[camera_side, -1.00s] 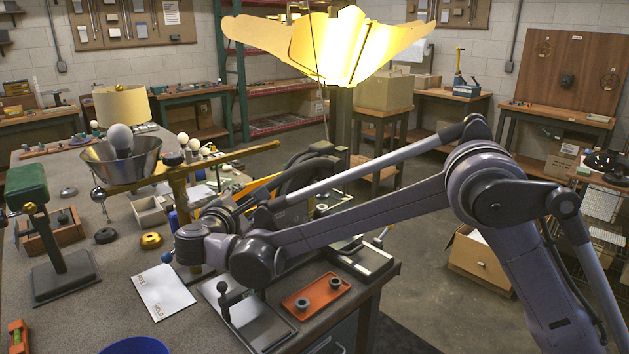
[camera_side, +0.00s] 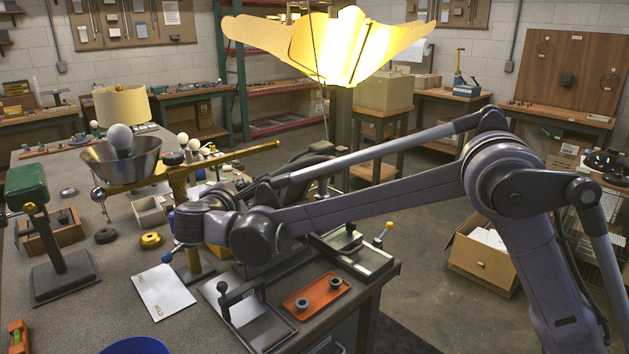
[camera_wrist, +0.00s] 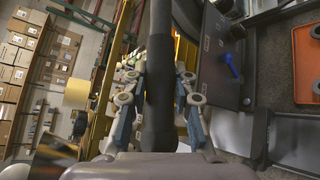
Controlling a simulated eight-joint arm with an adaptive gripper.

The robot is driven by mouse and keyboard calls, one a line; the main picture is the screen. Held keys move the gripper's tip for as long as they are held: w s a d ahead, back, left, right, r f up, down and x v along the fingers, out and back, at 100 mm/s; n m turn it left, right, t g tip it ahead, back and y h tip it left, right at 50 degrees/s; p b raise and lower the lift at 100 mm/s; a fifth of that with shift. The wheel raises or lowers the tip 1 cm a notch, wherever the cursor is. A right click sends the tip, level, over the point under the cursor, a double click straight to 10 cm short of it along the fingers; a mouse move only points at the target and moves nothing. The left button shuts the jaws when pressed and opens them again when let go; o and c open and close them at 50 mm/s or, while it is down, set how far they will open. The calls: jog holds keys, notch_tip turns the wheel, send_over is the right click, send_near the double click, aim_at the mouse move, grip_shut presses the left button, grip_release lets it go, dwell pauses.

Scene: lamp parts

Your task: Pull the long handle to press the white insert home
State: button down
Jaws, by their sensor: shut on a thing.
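In the wrist view, my gripper (camera_wrist: 157,102) is shut on a long dark handle (camera_wrist: 160,70), which runs up the picture between the two fingers. Part of a dark machine (camera_side: 318,150) shows behind my arm. I cannot pick out the white insert in either view.
A brass stand with a long arm (camera_side: 235,154) and a metal bowl (camera_side: 135,168) stands close to my wrist. An orange tray (camera_side: 316,296), a white sheet (camera_side: 164,291) and a green-topped stand (camera_side: 42,186) are on the bench. A lit shade (camera_side: 330,45) hangs above.

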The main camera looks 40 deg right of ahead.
jog(key=r+y, duration=0.1)
jog(key=r, duration=0.2)
jog(key=d+r+m+y, duration=0.1)
jog(key=r, duration=0.1)
jog(key=d+r, duration=0.1)
jog(key=r, duration=0.2)
jog(key=shift+r+m+g+y, duration=0.3)
jog(key=shift+m+g+y, duration=0.1)
jog(key=d+r+m+y, duration=0.2)
jog(key=d+r+y, duration=0.2)
jog(key=d+r, duration=0.3)
jog(key=shift+d+r+g+y, duration=0.2)
jog(key=shift+r+g+y, duration=0.1)
jog(key=shift+r, duration=1.45)
jog(key=c, duration=1.1)
grip_release()
jog(key=shift+c, duration=0.2)
jog(key=shift+o, duration=0.3)
jog(key=shift+a, duration=0.1)
